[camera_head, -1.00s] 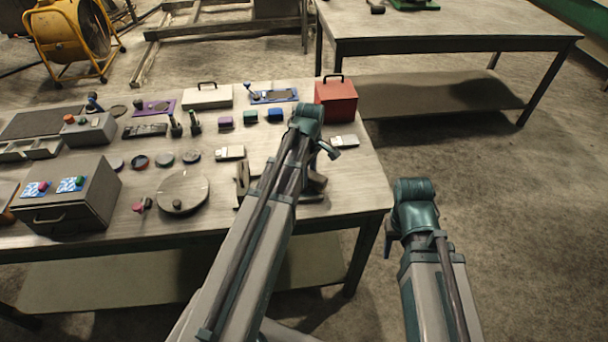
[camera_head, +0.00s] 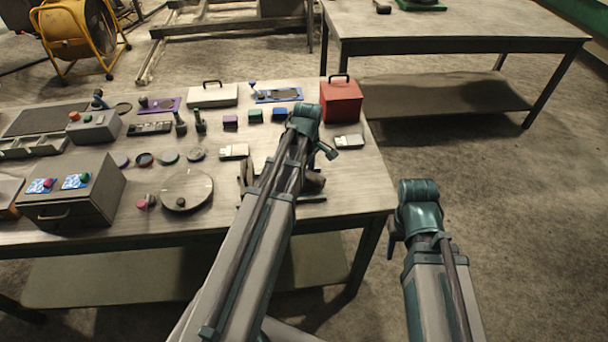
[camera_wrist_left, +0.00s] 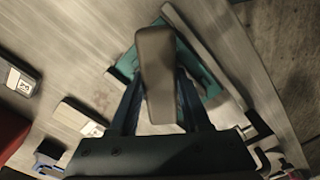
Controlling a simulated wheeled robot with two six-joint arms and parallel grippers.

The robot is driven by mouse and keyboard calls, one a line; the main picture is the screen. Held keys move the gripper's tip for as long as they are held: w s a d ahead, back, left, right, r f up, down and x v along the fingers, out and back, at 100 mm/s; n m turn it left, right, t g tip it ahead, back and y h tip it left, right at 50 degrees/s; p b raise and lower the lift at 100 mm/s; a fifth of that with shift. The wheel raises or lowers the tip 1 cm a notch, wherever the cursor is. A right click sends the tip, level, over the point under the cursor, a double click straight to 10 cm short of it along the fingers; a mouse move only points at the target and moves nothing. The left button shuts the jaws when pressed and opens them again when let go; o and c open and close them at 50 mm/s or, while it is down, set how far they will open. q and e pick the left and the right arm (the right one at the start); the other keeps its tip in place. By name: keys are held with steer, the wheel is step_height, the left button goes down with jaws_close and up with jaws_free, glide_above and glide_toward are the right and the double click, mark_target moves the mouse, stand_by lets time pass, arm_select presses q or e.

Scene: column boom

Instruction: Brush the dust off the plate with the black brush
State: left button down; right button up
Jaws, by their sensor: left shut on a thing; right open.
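My left gripper (camera_wrist_left: 158,118) is shut on a grey-brown, rounded handle (camera_wrist_left: 158,70), which appears to be the brush. Its bristles are hidden, and I cannot tell whether they touch anything. Behind the handle in the left wrist view lies a flat teal piece (camera_wrist_left: 206,80), partly covered; I cannot tell whether it is the plate. No dust can be made out. In the head view my left arm hides the gripper near the table's right end, and a dark part (camera_head: 314,182) shows beside the arm. My right gripper (camera_head: 391,250) is mostly hidden, right of the table and empty.
The table (camera_head: 350,195) holds a red box (camera_head: 341,100), a white case (camera_head: 213,95), a round disc (camera_head: 190,186), a dark drawer box (camera_head: 85,198) and several small parts. A light block (camera_head: 349,141) lies near its right edge. Another table (camera_head: 450,28) stands behind.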

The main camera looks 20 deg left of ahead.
arm_select(q)
steer(key=shift+w+d, duration=0.45)
steer(key=shift+d, duration=0.4)
steer(key=shift+s+a, duration=0.35)
steer(key=shift+a, duration=0.35)
steer(key=shift+s+a, duration=0.35)
steer(key=shift+a, duration=0.35)
step_height(320, 180, up, 6)
steer(key=p, duration=0.6)
step_height(320, 180, up, 3)
steer(key=p, duration=0.3)
steer(key=shift+r, duration=0.1)
